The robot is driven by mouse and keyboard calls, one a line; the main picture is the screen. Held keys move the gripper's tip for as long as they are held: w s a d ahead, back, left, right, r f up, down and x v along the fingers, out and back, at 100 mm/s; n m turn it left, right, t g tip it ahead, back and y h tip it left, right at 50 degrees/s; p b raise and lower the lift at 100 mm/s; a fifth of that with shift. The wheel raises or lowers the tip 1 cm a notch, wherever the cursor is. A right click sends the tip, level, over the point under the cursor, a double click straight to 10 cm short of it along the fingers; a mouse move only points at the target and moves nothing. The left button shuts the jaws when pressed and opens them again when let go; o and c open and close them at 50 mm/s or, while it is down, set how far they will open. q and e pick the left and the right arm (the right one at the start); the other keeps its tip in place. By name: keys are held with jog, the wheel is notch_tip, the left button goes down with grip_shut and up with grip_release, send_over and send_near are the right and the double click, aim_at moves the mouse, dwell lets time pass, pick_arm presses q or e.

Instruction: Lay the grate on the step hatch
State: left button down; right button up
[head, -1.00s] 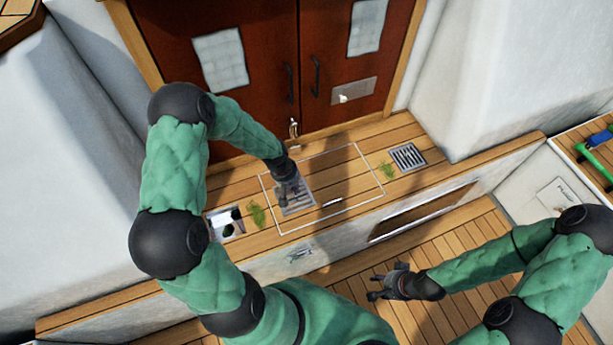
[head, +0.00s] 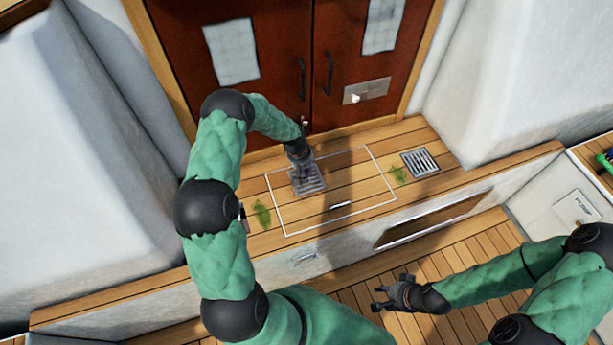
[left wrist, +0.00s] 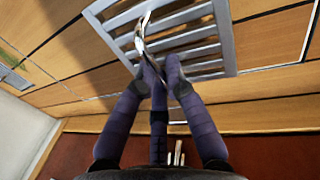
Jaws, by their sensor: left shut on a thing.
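The metal slatted grate (head: 310,184) is in my left gripper (head: 301,163), over the back left part of the step hatch (head: 345,183). The hatch is a wooden panel outlined in white. In the left wrist view, the left gripper's fingers (left wrist: 160,68) are shut on a curved metal handle of the grate (left wrist: 205,48). The slats lie close above the boards; I cannot tell whether they touch. My right gripper (head: 384,294) is open and empty over the lower slatted floor.
A second grate (head: 420,162) is set in the step at the right. Green scraps (head: 262,213) (head: 398,173) lie on either side of the hatch. A small dark latch (head: 341,205) is at the hatch front. Red-brown doors (head: 290,65) stand behind.

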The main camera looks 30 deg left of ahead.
aim_at(307, 174)
pick_arm(q)
jog(key=shift+a+b+x, duration=0.2)
jog(key=shift+b+x, duration=0.55)
jog(key=shift+x, duration=0.8)
jog(key=shift+s, duration=0.2)
jog(key=shift+f, duration=0.2)
jog(key=c, duration=1.3)
grip_release()
